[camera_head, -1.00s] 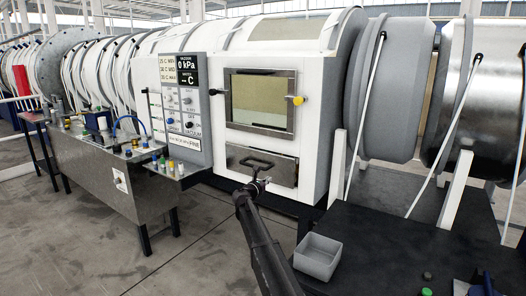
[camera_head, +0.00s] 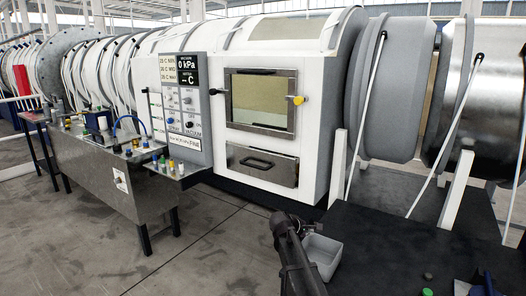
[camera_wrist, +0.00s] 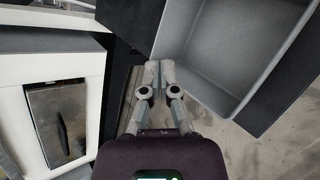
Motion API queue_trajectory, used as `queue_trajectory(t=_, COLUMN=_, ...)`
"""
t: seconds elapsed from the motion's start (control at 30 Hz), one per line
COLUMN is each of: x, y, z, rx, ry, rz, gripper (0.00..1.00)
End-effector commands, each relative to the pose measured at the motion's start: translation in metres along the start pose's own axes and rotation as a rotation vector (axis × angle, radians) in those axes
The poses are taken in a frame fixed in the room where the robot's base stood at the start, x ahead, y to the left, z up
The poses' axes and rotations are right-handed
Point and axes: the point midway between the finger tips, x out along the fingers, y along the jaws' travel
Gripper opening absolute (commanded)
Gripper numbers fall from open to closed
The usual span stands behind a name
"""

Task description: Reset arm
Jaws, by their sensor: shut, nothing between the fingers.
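My gripper (camera_wrist: 159,70) shows in the wrist view with its two grey fingers together and nothing between them. In the head view my arm rises from the lower edge, and its end hides part of the grey bin; the fingers cannot be made out there. The machine's metal drawer (camera_head: 262,166) with its dark handle is closed flat in the white housing, to the left of and beyond my arm. The drawer front also shows in the wrist view (camera_wrist: 58,110), left of my fingers.
An open grey bin (camera_head: 322,252) sits on the dark platform (camera_head: 400,255) at the right, beside my arm; it looks empty in the wrist view (camera_wrist: 222,55). A metal bench (camera_head: 100,175) with small coloured items stands at the left. The floor between is clear.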

Motion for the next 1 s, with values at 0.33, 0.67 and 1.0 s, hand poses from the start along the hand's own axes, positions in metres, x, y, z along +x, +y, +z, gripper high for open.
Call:
queue_trajectory(t=0.33, x=-0.030, y=-0.148, z=0.070, rx=0.577, ry=0.056, rz=-0.439, gripper=0.00)
queue_trajectory(t=0.67, x=-0.076, y=-0.237, z=0.099, rx=0.945, ry=0.017, rz=-0.786, gripper=0.00)
queue_trajectory(t=1.0, x=-0.113, y=-0.285, z=0.114, rx=1.132, ry=-0.042, rz=-1.004, gripper=0.00)
